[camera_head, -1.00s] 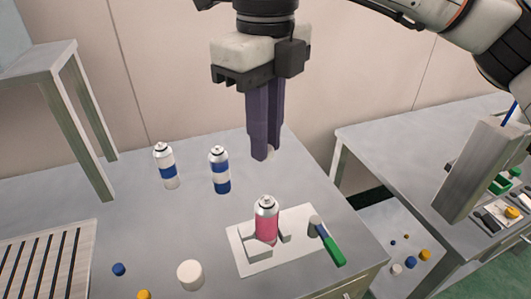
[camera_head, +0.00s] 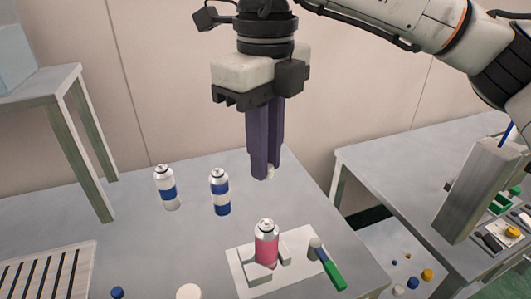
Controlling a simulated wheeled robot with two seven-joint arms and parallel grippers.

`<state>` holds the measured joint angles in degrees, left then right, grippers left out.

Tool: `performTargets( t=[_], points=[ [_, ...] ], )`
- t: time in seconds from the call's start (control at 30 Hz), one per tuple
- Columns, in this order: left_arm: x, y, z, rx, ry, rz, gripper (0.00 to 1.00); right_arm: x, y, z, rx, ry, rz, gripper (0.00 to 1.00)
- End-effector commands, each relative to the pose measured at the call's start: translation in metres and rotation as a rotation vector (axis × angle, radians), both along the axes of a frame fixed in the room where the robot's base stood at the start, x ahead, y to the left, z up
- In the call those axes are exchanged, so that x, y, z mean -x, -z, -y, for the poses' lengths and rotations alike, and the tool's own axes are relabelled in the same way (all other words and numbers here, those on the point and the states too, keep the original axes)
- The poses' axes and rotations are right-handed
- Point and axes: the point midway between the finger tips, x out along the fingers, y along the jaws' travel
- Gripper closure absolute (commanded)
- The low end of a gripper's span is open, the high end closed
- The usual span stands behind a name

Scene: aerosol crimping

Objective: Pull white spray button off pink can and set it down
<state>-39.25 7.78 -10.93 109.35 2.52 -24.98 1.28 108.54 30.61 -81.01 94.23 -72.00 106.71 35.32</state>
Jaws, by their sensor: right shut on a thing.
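The pink can (camera_head: 266,247) stands upright in a holder on a white plate (camera_head: 246,280) on the table. Its silver top shows no white button on it. My right gripper (camera_head: 265,176) hangs from above, behind and above the can, with its long purple fingers pointing down. It is shut on a small white spray button (camera_head: 271,172), which shows only partly at the fingertips. The button is apart from the can. My left gripper is not in view.
Two blue-and-white cans (camera_head: 166,188) (camera_head: 220,193) stand upright left of the gripper. A green-handled tool (camera_head: 331,270) lies right of the can. A blue cap (camera_head: 117,292), a white cap (camera_head: 189,292) and a slatted rack (camera_head: 45,270) are at the front left.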

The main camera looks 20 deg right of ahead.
Motion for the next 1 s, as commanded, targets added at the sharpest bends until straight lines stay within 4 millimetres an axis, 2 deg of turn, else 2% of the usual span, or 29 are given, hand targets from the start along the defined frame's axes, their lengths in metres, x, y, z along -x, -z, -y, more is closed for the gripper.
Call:
performTargets(
  t=[0.7, 1.0],
  points=[
    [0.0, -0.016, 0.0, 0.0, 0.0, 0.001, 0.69, 0.0, -0.03, 0.0, -0.001, -0.001, 0.001, 1.0],
    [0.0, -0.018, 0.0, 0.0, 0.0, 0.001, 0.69, 0.0, -0.035, 0.0, -0.001, -0.001, 0.001, 1.0]
  ],
)
